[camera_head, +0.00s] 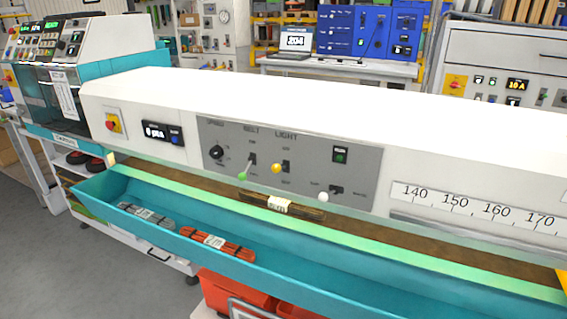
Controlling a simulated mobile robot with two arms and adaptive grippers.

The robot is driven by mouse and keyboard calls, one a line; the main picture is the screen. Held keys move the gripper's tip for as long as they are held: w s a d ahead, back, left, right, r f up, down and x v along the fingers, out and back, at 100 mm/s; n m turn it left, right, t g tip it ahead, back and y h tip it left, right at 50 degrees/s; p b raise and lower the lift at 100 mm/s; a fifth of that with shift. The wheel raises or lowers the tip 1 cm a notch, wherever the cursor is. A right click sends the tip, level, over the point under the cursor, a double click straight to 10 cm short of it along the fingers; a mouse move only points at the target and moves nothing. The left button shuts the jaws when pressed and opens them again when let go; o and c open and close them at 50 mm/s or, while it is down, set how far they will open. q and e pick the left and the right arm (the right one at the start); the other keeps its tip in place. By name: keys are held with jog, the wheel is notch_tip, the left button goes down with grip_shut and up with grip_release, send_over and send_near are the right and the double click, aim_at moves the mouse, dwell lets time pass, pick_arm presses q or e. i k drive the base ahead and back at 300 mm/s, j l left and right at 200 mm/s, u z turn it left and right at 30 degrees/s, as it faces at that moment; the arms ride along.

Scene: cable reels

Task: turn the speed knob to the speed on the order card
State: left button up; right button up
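The speed knob (216,152) is a small round black knob at the left end of the grey control panel (320,165), under the label SPEED. The marks around it and its exact setting are too small to read. A white paper card (66,95) with small print hangs on the front of the machine at the left. It may be the order card, but its lines cannot be read. Neither of my grippers is in view.
Levers with a green ball (242,176), a yellow ball (276,168) and a white ball (323,197) stick out right of the knob. A red stop button (113,124) and a display (156,132) are left. A teal trough (290,280) holding bundles runs below.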

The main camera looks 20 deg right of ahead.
aim_at(216, 151)
jog(key=l+z, duration=0.2)
jog(key=z, duration=0.3)
jog(key=l+z, duration=0.15)
jog(key=z, duration=0.3)
jog(key=l+z, duration=0.2)
jog(key=z, duration=0.3)
jog(key=i+l+z, duration=0.1)
jog(key=z, duration=0.35)
jog(key=i+l, duration=0.25)
jog(key=l, duration=0.15)
